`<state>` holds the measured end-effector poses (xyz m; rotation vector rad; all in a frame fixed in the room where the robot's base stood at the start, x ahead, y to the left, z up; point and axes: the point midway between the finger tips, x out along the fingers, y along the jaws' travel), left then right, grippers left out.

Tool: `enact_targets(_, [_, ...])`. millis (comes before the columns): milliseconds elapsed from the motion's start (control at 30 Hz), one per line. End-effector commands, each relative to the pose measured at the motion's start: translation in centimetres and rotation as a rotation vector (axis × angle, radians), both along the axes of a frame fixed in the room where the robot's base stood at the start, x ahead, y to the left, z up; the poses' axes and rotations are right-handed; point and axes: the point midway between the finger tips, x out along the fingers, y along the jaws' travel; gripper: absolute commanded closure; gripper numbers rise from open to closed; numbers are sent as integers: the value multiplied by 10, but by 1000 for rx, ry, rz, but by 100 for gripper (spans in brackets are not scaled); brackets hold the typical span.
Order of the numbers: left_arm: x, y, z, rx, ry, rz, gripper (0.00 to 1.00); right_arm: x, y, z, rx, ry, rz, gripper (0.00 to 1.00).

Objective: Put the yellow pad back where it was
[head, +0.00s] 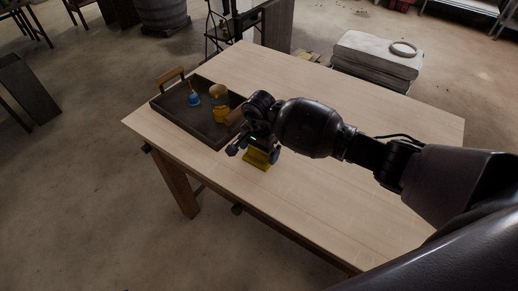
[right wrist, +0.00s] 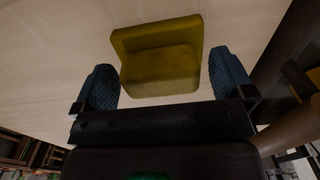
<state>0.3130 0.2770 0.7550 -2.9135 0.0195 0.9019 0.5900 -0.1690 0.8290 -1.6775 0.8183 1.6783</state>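The yellow pad (head: 257,159) lies on the light wooden table (head: 330,170), near its front edge, just to the right of the tray. In the right wrist view the yellow pad (right wrist: 160,58) sits between and ahead of the two blue ribbed fingertips, with a gap on each side. My right gripper (head: 252,150) is open above the pad and partly hides it; it also shows in the right wrist view (right wrist: 162,85). My left gripper is not in view.
A dark tray (head: 177,116) with wooden handles stands on the table's left end. It holds a blue bell-shaped object (head: 193,98) and a yellow object with a wooden top (head: 220,105). The table's right part is clear. A grey padded stack (head: 375,62) stands behind the table.

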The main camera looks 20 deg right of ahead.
Motion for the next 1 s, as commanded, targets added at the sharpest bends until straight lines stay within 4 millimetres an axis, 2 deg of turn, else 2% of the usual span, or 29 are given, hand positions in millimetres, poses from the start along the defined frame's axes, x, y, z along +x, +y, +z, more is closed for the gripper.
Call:
enact_targets(233, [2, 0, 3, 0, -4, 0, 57, 0, 0, 3, 0, 0, 0, 1])
enact_targets(367, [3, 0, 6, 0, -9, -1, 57, 1, 0, 15, -1, -4, 2, 1])
enact_targets(800, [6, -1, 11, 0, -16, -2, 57, 1, -1, 95, -2, -3, 1, 1])
enact_targets(1000, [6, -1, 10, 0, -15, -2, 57, 0, 0, 117, 0, -1, 0, 1])
